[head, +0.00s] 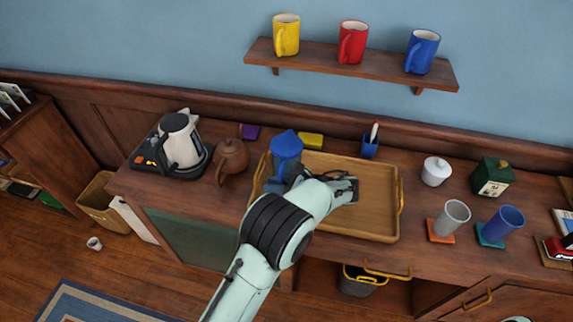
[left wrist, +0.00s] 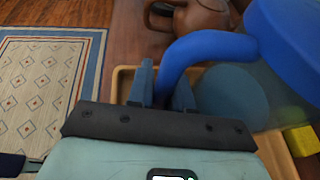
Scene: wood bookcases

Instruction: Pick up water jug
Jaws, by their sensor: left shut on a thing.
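The water jug (head: 287,146) is blue and stands at the left end of the wooden tray on the cabinet top. In the left wrist view its curved blue handle (left wrist: 205,46) comes down between the two fingers of my left gripper (left wrist: 163,86). The left gripper is shut on this handle. In the head view the left gripper (head: 290,176) is at the jug's near side, partly hidden by my own arm. The jug's lower part is hidden there too.
The wooden tray (head: 372,212) is otherwise bare. A brown teapot (head: 232,157) and a kettle (head: 182,140) stand left of it. A blue pen cup (head: 369,147) and yellow block (head: 311,141) are behind. A shelf (head: 384,69) with mugs hangs above.

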